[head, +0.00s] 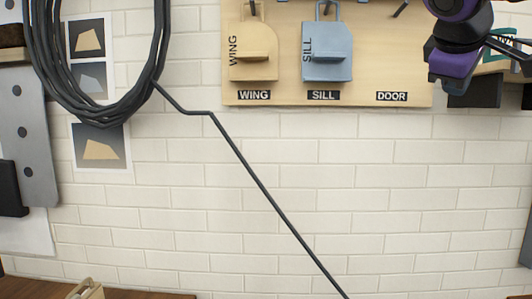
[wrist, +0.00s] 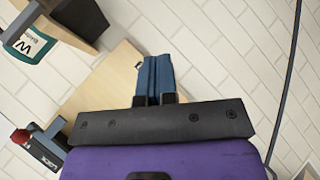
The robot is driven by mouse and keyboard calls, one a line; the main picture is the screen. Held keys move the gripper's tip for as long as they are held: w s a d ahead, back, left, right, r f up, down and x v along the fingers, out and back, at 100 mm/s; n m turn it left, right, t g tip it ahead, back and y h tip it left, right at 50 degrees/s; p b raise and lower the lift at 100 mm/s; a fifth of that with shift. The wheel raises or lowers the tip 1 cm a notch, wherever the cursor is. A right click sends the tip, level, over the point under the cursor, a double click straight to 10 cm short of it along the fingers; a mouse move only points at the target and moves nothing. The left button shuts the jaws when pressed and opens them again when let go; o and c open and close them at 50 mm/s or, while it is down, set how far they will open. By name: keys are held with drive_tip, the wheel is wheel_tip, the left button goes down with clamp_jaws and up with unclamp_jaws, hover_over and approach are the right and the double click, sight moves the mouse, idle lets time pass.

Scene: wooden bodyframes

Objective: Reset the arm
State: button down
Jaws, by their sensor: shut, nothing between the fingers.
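My gripper (wrist: 154,60) shows in the wrist view with its two narrow blue-grey fingers together and nothing between them. They extend beyond the dark crossbar and purple housing. The fingers appear in front of the pale wooden board (wrist: 105,75); I cannot tell how far apart they are. In the head view, my purple and black arm end is at the upper right, beside the right end of the wooden board (head: 375,55). The fingertips cannot be made out there.
A wooden WING piece (head: 253,55) and blue SILL piece (head: 327,55) hang on the board; the DOOR label (head: 391,96) is to their right. A coiled black cable (head: 100,95) hangs at left, its line crossing the white brick wall (head: 400,200). A dark box (head: 473,95) is near my arm.

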drive_tip(key=s+a+f+m+g+y, duration=0.1)
drive_tip(key=s+f+m+y, duration=0.2)
drive_tip(key=s+f, duration=0.5)
drive_tip(key=s+a+f+m+g+y, duration=0.1)
drive_tip(key=s+f, duration=0.7)
drive_tip(key=f, duration=0.8)
drive_tip(key=m+g+y, duration=0.1)
drive_tip(key=m+y, duration=0.1)
drive_tip(key=shift+s+a+f+y, duration=0.15)
drive_tip(key=shift+a+f+y, duration=0.05)
drive_tip(key=shift+y, duration=0.1)
